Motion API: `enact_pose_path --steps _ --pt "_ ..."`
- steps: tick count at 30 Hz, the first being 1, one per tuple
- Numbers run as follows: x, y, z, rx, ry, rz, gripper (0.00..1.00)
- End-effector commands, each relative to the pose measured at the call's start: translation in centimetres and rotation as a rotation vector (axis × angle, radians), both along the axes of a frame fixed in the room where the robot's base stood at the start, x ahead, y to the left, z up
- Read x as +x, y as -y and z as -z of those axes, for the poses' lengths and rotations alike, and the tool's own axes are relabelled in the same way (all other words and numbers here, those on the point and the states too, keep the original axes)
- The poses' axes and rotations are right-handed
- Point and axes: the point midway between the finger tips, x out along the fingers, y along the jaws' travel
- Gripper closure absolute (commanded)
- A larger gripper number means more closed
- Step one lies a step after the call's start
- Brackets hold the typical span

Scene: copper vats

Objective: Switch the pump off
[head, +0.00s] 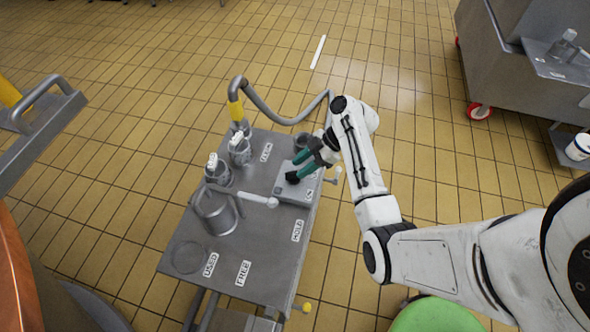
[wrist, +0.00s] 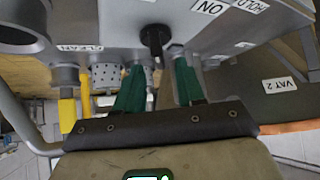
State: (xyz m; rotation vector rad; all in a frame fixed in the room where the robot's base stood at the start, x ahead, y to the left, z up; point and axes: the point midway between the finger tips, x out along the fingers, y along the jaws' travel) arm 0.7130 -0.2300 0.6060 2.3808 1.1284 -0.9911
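A grey box (head: 297,186), which looks like the pump's switch box, sits on the metal trolley (head: 180,230). In the wrist view a black knob (wrist: 155,38) stands out from a grey face, with an ON label (wrist: 208,8) beside it. My gripper (head: 297,166) is over the box in the head view. Its two green fingers are apart in the wrist view (wrist: 160,68), with nothing seen held between them. The knob lies just beyond the fingertips, roughly in line with the gap. I cannot tell whether the fingers touch it.
Labelled metal cups (head: 239,152) and a larger pot (head: 217,214) stand left of the box. A white-handled rod (head: 250,197) reaches close to the box. A bent pipe (head: 262,105) rises at the trolley's far end. A copper vat (head: 12,270) is at left.

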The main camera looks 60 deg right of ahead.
Motion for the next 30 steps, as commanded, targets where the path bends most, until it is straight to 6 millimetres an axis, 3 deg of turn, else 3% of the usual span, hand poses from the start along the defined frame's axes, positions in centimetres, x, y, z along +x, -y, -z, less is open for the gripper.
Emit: enact_pose_path --steps 3,10,30 --pt "-1.1 1.5 -1.9 -0.003 0.002 0.003 0.62" --pt "-2.6 3.2 -4.0 -0.001 -0.001 0.003 0.62" --pt "-3.0 3.6 -4.5 0.000 -0.003 0.001 0.62"
